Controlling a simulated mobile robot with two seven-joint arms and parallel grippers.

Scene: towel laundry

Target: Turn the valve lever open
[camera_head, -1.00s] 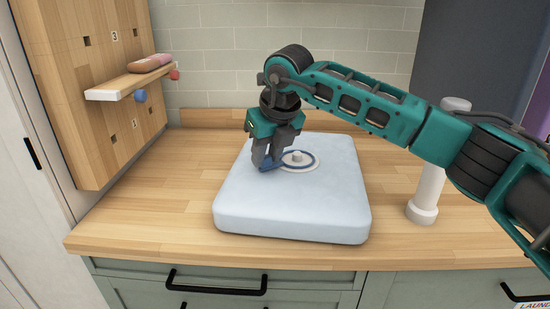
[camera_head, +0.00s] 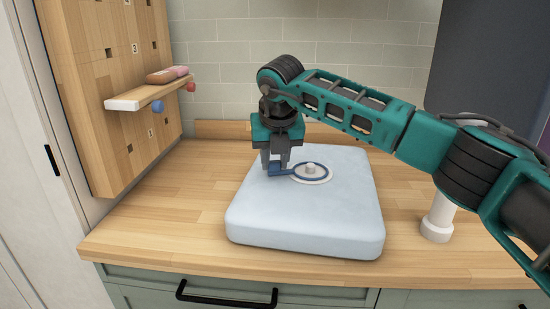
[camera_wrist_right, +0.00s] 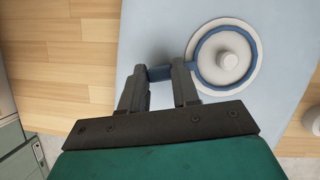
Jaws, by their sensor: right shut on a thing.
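The valve is a blue ring with a short blue lever (camera_head: 284,173) around a white round hub (camera_head: 311,169). It is set on top of a pale blue block (camera_head: 300,215) on the counter. The lever points left from the ring in the head view. My right gripper (camera_head: 275,168) points down and is shut on the lever's outer end. In the right wrist view the lever (camera_wrist_right: 159,73) lies between the two fingers (camera_wrist_right: 160,82), with the ring and hub (camera_wrist_right: 228,61) to the right. My left gripper is not in view.
A wooden pegboard with a small shelf (camera_head: 150,95) stands at the left, holding a brown and pink item (camera_head: 167,75). A white post (camera_head: 438,215) stands right of the block, under my right arm. The counter (camera_head: 180,205) left of the block is clear.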

